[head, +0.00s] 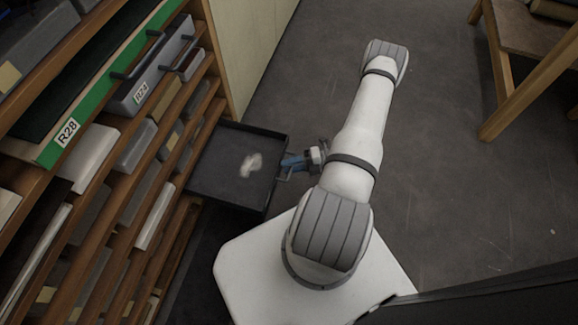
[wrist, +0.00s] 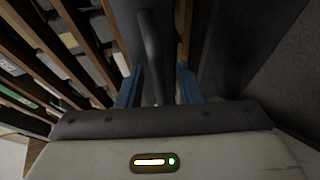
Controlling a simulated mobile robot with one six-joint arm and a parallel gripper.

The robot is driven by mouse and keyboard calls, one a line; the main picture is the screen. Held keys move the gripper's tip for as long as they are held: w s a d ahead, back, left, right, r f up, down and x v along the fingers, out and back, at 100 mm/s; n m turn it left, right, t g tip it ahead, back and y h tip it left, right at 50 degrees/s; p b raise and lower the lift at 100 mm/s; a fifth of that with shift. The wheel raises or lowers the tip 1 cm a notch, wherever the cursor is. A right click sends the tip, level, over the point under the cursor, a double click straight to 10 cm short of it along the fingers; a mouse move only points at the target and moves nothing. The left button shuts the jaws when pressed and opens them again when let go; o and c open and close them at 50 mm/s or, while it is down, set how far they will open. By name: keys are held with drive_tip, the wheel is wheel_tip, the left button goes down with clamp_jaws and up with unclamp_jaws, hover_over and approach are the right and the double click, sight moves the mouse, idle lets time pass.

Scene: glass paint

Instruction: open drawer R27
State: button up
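A dark, shallow drawer (head: 225,186) is pulled well out of the wooden cabinet in the head view. A small pale, blurred item lies inside it. No R27 label is readable, so I cannot confirm its number. My gripper (head: 292,163), with blue fingers, is at the drawer's front handle. In the wrist view the dark handle bar (wrist: 150,45) runs between the two fingers of my gripper (wrist: 160,80). A gap shows between the bar and the right finger, so the fingers look open around the handle.
The cabinet (head: 222,60) fills the left, with a green-edged drawer (head: 105,105) labelled R28 and a grey labelled drawer (head: 160,68) sticking out above. A wooden stool (head: 505,75) stands at upper right. The grey floor (head: 440,190) right of my arm is clear.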

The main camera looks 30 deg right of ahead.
drive_tip(key=p+v, duration=0.2)
drive_tip(key=v, duration=0.5)
drive_tip(key=shift+s+d, duration=0.15)
drive_tip(key=shift+d, duration=0.2)
drive_tip(key=shift+r, duration=0.1)
